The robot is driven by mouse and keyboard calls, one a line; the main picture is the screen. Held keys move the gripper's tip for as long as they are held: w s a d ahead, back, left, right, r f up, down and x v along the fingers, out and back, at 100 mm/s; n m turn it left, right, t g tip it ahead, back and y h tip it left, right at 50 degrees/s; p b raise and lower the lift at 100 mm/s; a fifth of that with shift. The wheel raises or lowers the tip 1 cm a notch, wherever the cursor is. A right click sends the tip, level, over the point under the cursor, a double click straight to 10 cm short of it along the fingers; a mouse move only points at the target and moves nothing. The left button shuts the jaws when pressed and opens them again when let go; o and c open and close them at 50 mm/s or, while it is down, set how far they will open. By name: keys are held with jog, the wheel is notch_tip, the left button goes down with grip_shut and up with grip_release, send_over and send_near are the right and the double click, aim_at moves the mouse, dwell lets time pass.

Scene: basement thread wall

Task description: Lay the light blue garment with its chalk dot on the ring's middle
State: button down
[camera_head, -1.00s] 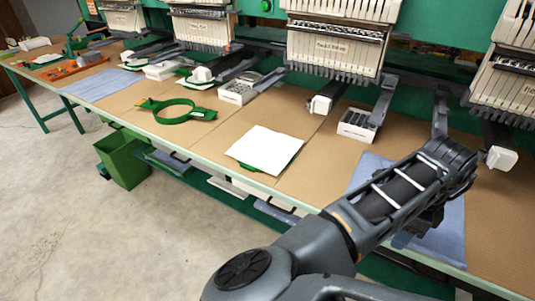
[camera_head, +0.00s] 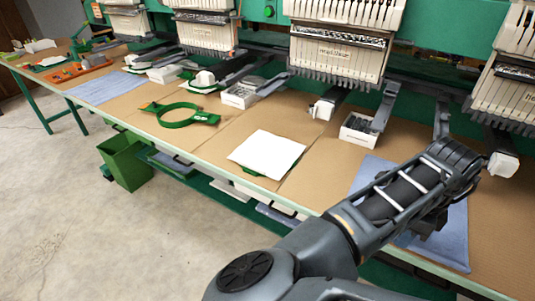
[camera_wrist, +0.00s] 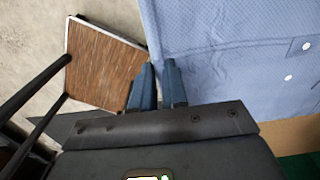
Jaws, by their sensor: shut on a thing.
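The light blue garment (camera_head: 455,238) lies flat on the table at the right in the head view, partly hidden under my arm. In the wrist view the garment (camera_wrist: 225,50) fills the upper right, with two small white dots on it; I cannot tell which is the chalk dot. My gripper (camera_wrist: 158,72) is shut on the garment's edge, its blue fingertips on either side of it. In the head view my gripper is mostly hidden behind my arm. A green ring (camera_head: 178,115) lies open on the table left of centre.
A white sheet (camera_head: 266,152) on a green frame lies between the ring and the garment. Another light blue cloth (camera_head: 104,87) lies at far left. White boxes (camera_head: 358,128) and embroidery heads (camera_head: 336,52) line the back. A brown-topped stool (camera_wrist: 102,65) shows below the table edge.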

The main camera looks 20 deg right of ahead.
jog(key=shift+r+p, duration=1.3)
jog(key=shift+r, duration=0.65)
